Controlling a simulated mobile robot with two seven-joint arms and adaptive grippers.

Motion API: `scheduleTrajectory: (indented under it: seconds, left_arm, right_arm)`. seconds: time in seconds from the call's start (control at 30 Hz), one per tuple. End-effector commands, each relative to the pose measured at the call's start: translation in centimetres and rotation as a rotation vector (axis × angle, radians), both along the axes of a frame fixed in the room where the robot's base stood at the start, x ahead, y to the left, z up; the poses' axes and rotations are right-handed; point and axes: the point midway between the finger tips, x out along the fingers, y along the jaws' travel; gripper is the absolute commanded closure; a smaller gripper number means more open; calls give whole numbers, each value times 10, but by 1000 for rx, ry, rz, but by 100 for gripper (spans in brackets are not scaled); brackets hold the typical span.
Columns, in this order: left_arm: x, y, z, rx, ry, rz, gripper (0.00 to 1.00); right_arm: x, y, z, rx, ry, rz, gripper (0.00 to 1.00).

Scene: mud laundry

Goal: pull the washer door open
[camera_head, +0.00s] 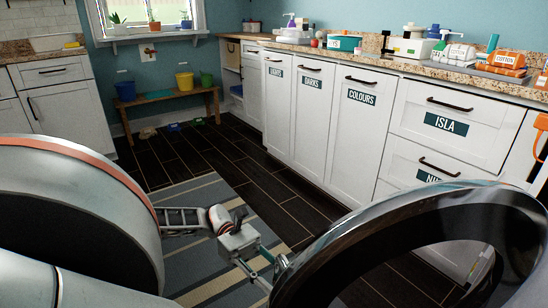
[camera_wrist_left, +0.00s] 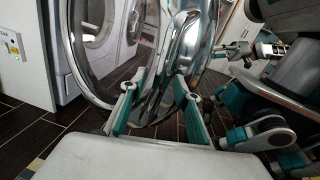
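The washer door (camera_head: 305,258) is a big round door with a black ring and shiny chrome rim. It fills the lower right of the head view and stands swung out. In the left wrist view the door's glass and chrome rim (camera_wrist_left: 190,40) rise right ahead. My left gripper (camera_head: 273,265) is at the door's left edge, its teal fingers pointing at the rim. In the left wrist view those fingers (camera_wrist_left: 158,76) are spread, overlapping the door; contact cannot be told. My right gripper (camera_wrist_left: 236,49) shows small at the upper right of that view; its finger gap is unclear.
White machines with round fronts (camera_wrist_left: 100,25) stand at the left of the wrist view. White cabinets (camera_head: 310,120) run under the counter (camera_head: 450,75). A striped rug (camera_head: 190,270) lies on dark floor. A wooden bench (camera_head: 165,98) with buckets stands at the back.

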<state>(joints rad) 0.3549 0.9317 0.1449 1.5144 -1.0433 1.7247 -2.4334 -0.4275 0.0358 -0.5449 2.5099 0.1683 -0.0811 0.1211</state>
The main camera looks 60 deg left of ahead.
Motion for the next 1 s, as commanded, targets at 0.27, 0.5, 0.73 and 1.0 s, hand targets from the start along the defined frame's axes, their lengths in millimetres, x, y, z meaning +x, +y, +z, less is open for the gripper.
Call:
scheduleTrajectory:
  seconds: [0.27, 0.5, 0.73, 1.0]
  left_arm:
    - [-6, 23, 1, 2, 0, 3, 69]
    - [-21, 71, 0, 5, 3, 4, 69]
    - [-33, 105, 0, 2, 3, 4, 69]
    - [-37, 117, 0, 1, 1, 3, 69]
  right_arm:
    - [0, 0, 1, 0, -1, 1, 60]
    - [0, 0, 1, 0, -1, 1, 60]
    - [0, 0, 1, 0, -1, 1, 60]
    - [0, 0, 1, 0, -1, 1, 60]
